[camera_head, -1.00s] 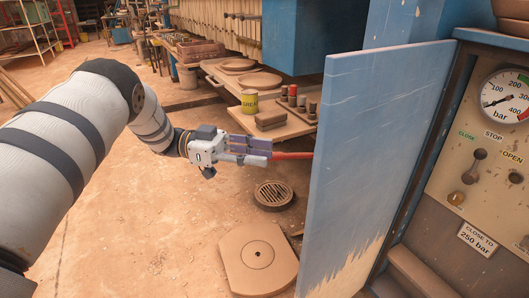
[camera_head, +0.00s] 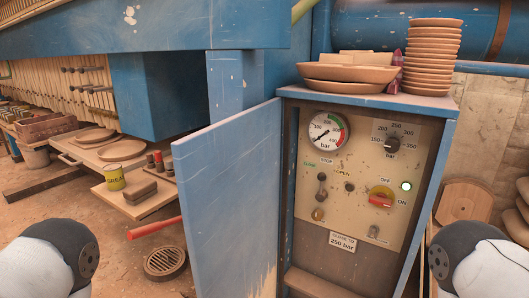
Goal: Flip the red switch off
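The red switch (camera_head: 380,201) is on the control panel (camera_head: 345,222) inside the open blue cabinet. Its red handle lies roughly level across a yellow round plate. The label OFF is above it and the label ON is to its right. Neither of my grippers is in view. Only rounded parts of my arms show at the bottom left and bottom right corners, apart from the switch.
The blue cabinet door (camera_head: 226,205) stands open left of the panel. A red bar (camera_head: 153,227) sticks out beyond its left edge. Other controls, including a black knob (camera_head: 392,145) and a lever (camera_head: 321,187), surround the switch. Plates (camera_head: 432,60) are stacked on top.

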